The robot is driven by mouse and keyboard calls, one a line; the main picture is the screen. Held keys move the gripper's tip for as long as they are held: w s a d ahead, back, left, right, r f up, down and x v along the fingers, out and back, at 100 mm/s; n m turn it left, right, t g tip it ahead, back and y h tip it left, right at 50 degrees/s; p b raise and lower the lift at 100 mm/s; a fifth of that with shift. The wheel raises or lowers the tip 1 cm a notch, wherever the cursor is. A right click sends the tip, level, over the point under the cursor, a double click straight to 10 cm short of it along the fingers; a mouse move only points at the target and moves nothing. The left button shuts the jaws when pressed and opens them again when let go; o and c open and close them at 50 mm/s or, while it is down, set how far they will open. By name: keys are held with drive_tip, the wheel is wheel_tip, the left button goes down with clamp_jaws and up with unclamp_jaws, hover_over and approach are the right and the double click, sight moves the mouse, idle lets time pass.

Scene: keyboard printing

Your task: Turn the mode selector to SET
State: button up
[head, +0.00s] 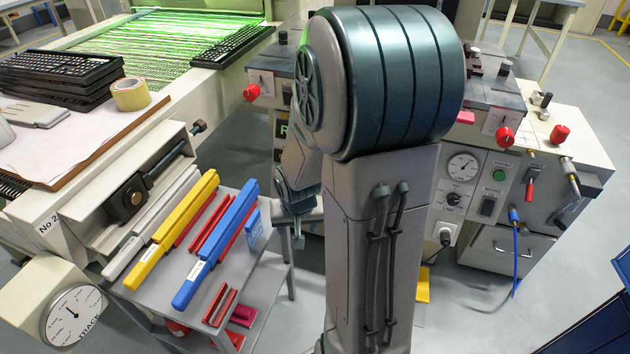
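No mode selector can be told for sure, as the labels are too small to read and my arm covers the middle of the machine's front. Candidates are a red knob on a white dial plate (252,92) at the left, a similar red knob (505,136) at the right, and a small black knob (453,198) below the round gauge. My gripper (298,241) hangs left of my arm column, between the tool cart and the machine's front. Only a small part of it shows, and its fingers cannot be made out. It appears apart from every knob.
A grey cart (262,285) holds yellow, blue and white bars. The printing machine (550,145) has a round gauge (462,166), a green button (499,174) and a blue cable (517,250). A keyboard stack (60,75) and tape roll (130,94) sit upper left.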

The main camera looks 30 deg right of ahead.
drive_tip(key=w+d+f+m+t+y+b, duration=0.1)
drive_tip(key=w+d+f+m+t+b, duration=0.1)
drive_tip(key=f+m, duration=0.35)
drive_tip(key=w+d+f+m+t+y+b, duration=0.1)
drive_tip(key=w+d+f+m+t+b, duration=0.15)
drive_tip(key=f, duration=0.65)
drive_tip(key=w+d+f+m+t+b, duration=0.1)
drive_tip(key=w+f+m+t, duration=0.2)
drive_tip(key=f, duration=0.5)
drive_tip(key=s+d+r+m+t+h+b, duration=0.1)
drive_tip(key=s+d+m+t+h+b, duration=0.3)
drive_tip(key=d+m+h, duration=1.1)
drive_tip(key=w+d+m+y+b, duration=0.3)
drive_tip(key=w+d+y, duration=0.1)
drive_tip(key=w, duration=0.8)
drive_tip(key=shift+d+r+t, duration=0.2)
drive_tip(key=shift+d+t, duration=0.15)
drive_tip(key=c, duration=1)
